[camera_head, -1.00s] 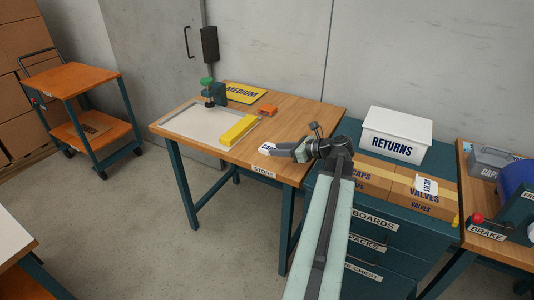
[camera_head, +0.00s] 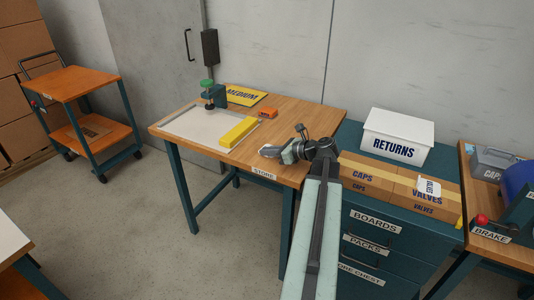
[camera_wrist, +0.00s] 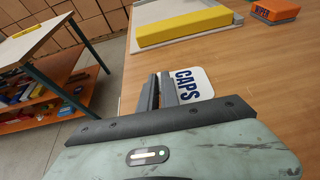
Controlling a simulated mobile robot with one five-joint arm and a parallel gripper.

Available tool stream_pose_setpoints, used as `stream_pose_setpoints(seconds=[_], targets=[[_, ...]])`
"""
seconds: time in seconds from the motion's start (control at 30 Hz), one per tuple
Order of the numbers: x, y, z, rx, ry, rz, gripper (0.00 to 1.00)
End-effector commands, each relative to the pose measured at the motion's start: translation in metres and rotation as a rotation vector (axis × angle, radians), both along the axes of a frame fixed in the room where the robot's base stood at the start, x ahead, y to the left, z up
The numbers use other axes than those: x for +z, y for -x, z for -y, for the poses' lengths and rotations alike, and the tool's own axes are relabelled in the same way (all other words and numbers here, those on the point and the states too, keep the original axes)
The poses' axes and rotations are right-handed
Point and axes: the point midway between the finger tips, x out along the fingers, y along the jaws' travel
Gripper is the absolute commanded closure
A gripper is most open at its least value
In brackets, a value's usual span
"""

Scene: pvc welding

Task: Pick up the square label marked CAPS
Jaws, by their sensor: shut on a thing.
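The white square label marked CAPS (camera_wrist: 192,83) shows in the wrist view at the tips of my gripper (camera_wrist: 162,92), its dark print readable sideways. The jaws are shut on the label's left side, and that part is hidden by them. The label is close to the wooden table top; I cannot tell whether it still touches it. In the head view my gripper (camera_head: 272,152) is low over the front right part of the table, and it hides most of the label.
On the wooden table (camera_head: 300,118) are a yellow block (camera_head: 239,131), a pale board (camera_head: 188,125), a green-topped press (camera_head: 212,95), an orange block (camera_head: 268,112) and a yellow MEDIUM sign (camera_head: 245,95). To the right are CAPS and VALVES boxes (camera_head: 392,190) and a white RETURNS box (camera_head: 397,138).

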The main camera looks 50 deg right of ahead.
Motion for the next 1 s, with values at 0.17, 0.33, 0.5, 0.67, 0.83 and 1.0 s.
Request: stream_pose_setpoints(seconds=[0.17, 0.33, 0.5, 0.67, 0.83, 1.0], targets=[[0.003, 0.000, 0.000, 0.000, 0.000, 0.000, 1.00], [0.022, 0.000, 0.000, 0.000, 0.000, 0.000, 1.00], [0.058, 0.000, 0.000, -0.001, 0.000, 0.000, 1.00], [0.091, 0.000, 0.000, -0.001, 0.000, 0.000, 1.00], [0.103, 0.001, 0.001, -0.001, 0.000, 0.000, 1.00], [0.100, 0.000, 0.001, -0.001, 0.000, 0.000, 1.00]])
